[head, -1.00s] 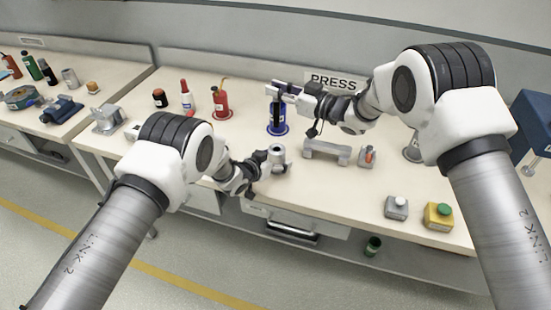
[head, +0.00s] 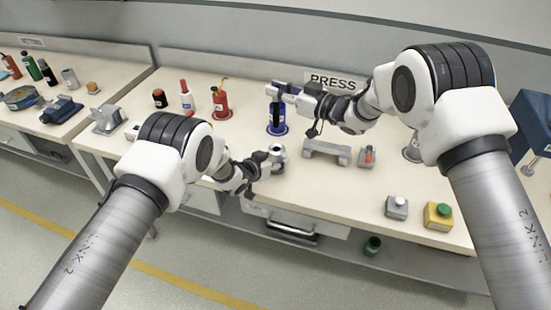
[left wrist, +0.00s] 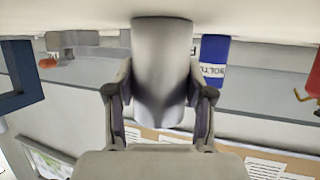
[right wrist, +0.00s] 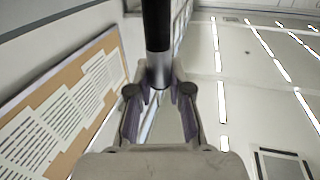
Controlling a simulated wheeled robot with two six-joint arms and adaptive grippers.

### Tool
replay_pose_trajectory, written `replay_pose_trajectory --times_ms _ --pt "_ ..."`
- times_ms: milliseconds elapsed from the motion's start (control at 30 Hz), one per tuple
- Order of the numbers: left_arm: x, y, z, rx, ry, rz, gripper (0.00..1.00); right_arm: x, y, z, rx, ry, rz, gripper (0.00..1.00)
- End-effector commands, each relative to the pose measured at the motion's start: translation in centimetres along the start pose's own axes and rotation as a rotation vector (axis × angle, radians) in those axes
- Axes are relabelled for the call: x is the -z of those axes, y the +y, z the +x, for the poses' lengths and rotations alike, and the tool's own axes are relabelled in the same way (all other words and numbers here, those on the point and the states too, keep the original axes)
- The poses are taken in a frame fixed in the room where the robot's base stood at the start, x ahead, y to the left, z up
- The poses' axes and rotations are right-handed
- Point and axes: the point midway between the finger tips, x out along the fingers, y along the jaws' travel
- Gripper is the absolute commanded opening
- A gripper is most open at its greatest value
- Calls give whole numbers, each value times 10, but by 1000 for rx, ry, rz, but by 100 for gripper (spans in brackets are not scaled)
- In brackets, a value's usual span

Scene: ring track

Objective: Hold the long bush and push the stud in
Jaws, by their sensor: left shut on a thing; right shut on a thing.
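The long bush (head: 277,150) is a grey cylinder with a dark bore at its top, upright at the bench's front part. My left gripper (head: 258,166) is shut on it from the left. In the left wrist view the bush (left wrist: 162,65) stands between both fingers. My right gripper (head: 278,90) is raised in front of the blue container, above and apart from the bush. In the right wrist view it is shut on a dark rod with a silver end (right wrist: 157,30), which I take for the stud.
A blue container (head: 277,122) stands behind the bush, with a red bottle (head: 221,103) to its left. A grey bridge-shaped stand (head: 327,152) is right of the bush. The bench between is clear.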

Motion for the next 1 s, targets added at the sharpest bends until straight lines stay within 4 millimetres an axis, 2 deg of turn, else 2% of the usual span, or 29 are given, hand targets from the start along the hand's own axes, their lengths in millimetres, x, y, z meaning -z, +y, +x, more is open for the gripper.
replay_pose_trajectory --times_ms 400,600,667,833,1000 --pt "-1 0 0 0 -3 0 10 1 0 0 -3 1 0 0" --pt "-2 0 0 0 -3 0 10 18 0 -1 -122 2 1 0" --pt "-2 0 0 0 -3 0 10 11 0 -1 -135 0 2 0" --pt "-1 0 0 0 -1 0 10 -27 1 -2 -134 0 4 0" --pt "-1 0 0 0 -2 0 10 -51 1 -2 -134 2 2 0"
